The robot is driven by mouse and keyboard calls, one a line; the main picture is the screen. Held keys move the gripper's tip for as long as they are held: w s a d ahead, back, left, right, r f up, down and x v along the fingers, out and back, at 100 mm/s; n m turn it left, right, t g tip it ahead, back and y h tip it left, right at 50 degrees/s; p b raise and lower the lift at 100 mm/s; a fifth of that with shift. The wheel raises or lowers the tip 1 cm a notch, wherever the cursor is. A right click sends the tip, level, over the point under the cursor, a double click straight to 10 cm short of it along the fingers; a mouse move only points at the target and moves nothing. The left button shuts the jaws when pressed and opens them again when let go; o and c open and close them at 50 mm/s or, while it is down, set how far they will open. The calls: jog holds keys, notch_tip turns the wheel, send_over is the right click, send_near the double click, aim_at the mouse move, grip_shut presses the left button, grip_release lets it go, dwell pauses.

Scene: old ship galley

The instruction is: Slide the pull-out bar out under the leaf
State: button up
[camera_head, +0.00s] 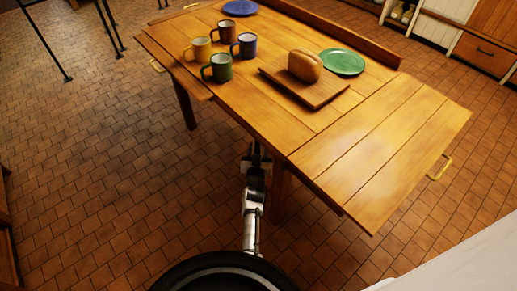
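The wooden table (270,110) has a leaf (385,145) at its right end, standing out roughly level with the top. A brass handle (440,167) is on the leaf's outer edge. A narrower leaf (172,62) is at the left end, with another brass handle (157,65). The pull-out bar cannot be made out; the underside of the right leaf is hidden from above. My gripper (256,157) is at the table's near long edge, left of the near right leg (280,193). It is dark and small here, and its fingers cannot be told apart.
Blue, brown, yellow and green mugs (220,68) stand on the table's left part. A bread loaf (305,66) lies on a board (325,90), near a green plate (342,62). A blue plate (240,7) is at the far left. Tiled floor (100,160) at left is clear.

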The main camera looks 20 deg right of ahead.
jog(key=shift+s+a+r+p, duration=0.15)
jog(key=shift+s+a+p, duration=0.15)
jog(key=shift+s+p, duration=0.25)
jog(key=p+v, duration=0.6)
jog(key=v, duration=0.6)
jog(key=shift+s, duration=0.3)
jog(key=shift+a, duration=0.1)
